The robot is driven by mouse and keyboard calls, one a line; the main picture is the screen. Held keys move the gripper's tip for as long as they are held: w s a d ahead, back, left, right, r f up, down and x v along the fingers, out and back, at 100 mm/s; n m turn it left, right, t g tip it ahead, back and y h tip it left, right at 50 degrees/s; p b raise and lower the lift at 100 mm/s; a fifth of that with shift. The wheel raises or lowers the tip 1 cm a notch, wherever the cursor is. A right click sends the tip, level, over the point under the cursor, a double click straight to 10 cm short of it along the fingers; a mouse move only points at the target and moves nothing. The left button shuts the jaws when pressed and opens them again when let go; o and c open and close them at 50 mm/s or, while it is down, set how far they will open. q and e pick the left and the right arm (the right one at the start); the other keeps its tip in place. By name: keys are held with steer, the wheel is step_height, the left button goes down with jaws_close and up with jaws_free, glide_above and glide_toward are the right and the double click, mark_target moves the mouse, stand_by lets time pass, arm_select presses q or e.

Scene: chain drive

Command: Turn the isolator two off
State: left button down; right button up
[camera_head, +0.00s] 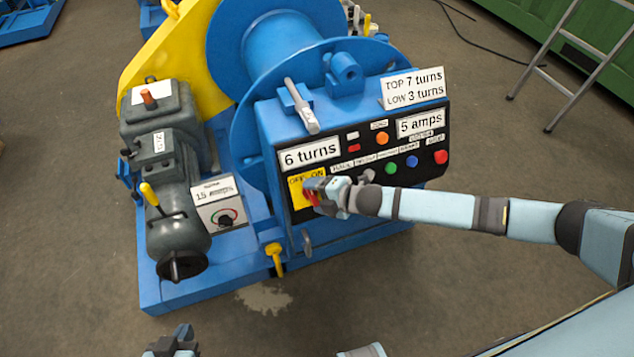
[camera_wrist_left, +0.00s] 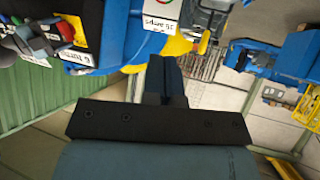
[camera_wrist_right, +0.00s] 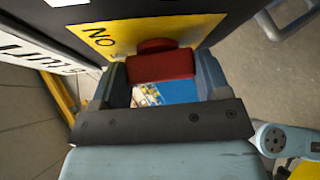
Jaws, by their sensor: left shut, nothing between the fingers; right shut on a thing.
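The isolator is a red handle on a yellow plate (camera_head: 295,190) marked OFF and ON, at the lower left of the black control panel. My right gripper (camera_head: 312,194) is at the plate and shut on the red handle (camera_wrist_right: 161,67). In the right wrist view the handle lies between the two fingers, in front of the yellow plate (camera_wrist_right: 190,27). Whether it points to OFF or ON cannot be told. I see no label reading two. My left gripper (camera_head: 183,334) is low in the head view, away from the machine. It is shut and empty in the left wrist view (camera_wrist_left: 166,62).
The panel also has a red button (camera_head: 441,157), an orange button (camera_head: 383,138) and a green button (camera_head: 391,168). A grey motor (camera_head: 165,180) and a small box with a dial (camera_head: 226,216) stand left. A ladder (camera_head: 575,60) stands back right. Floor in front is clear.

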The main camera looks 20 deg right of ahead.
steer(key=r+n+p, duration=0.1)
steer(key=p, duration=0.2)
steer(key=shift+w+r+n+g+h, duration=0.1)
steer(key=shift+r+n+g+h, duration=0.05)
steer(key=shift+n+g+h, duration=0.2)
steer(key=n+p, duration=0.1)
steer(key=p, duration=0.2)
steer(key=n+g+h+p, duration=0.1)
steer(key=p, duration=0.2)
steer(key=shift+a+n+g+h+p, duration=0.15)
steer(key=shift+n+g+h+p, duration=0.1)
steer(key=shift+n+p, duration=0.15)
steer(key=shift+f+n+h+p, duration=0.25)
steer(key=shift+f+h+p, duration=0.1)
steer(key=shift+p, duration=0.4)
steer(key=shift+f, duration=0.2)
steer(key=o, duration=0.9)
steer(key=shift+a, duration=0.1)
steer(key=shift+o, duration=0.2)
